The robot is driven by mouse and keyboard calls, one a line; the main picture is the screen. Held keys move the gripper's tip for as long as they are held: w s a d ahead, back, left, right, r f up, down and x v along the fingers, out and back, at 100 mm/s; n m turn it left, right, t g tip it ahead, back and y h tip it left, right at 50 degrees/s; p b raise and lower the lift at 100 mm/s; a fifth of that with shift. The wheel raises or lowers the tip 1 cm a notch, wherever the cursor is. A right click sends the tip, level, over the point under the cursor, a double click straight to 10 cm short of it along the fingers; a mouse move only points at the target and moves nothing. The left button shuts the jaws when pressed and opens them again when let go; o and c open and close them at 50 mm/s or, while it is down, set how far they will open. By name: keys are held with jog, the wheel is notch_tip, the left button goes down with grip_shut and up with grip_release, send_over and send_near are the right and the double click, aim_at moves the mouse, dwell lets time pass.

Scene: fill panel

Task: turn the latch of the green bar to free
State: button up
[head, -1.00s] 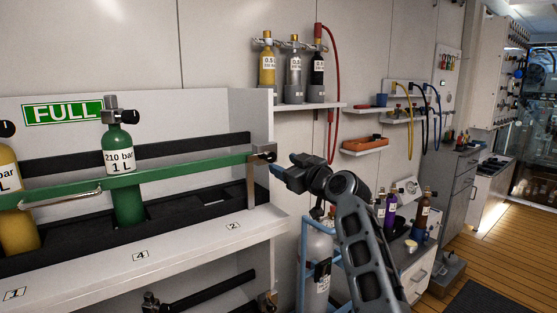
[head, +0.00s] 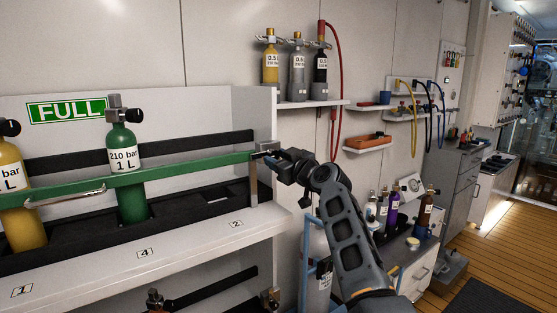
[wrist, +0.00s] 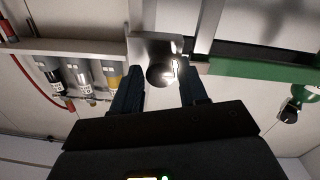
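The green bar (head: 150,178) runs across the front of the rack, in front of a green cylinder (head: 126,165) and a yellow cylinder (head: 20,200). Its latch (head: 265,147) is a metal block at the bar's right end, on an upright post. In the wrist view, which looks upside down, the latch has a dark round knob (wrist: 160,75) and the bar (wrist: 262,70) lies to the right. My gripper (head: 276,158) is at the latch from the right. Its fingers are apart, one on each side of the knob; firm contact cannot be told.
A shelf (head: 310,103) with several small cylinders and a red hose hangs above and behind my gripper. A counter (head: 420,262) with bottles stands to the right of my arm. Wooden floor is open at far right.

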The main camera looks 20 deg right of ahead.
jog(key=c, duration=0.7)
jog(key=shift+m, duration=0.4)
jog(key=m, duration=0.8)
jog(key=shift+a, duration=0.15)
jog(key=m, duration=0.4)
jog(key=shift+r+m+g+p, duration=0.15)
jog(key=shift+m+g+p, duration=0.15)
jog(key=shift+p, duration=0.1)
jog(key=shift+m+p, duration=0.75)
jog(key=shift+m, duration=1.25)
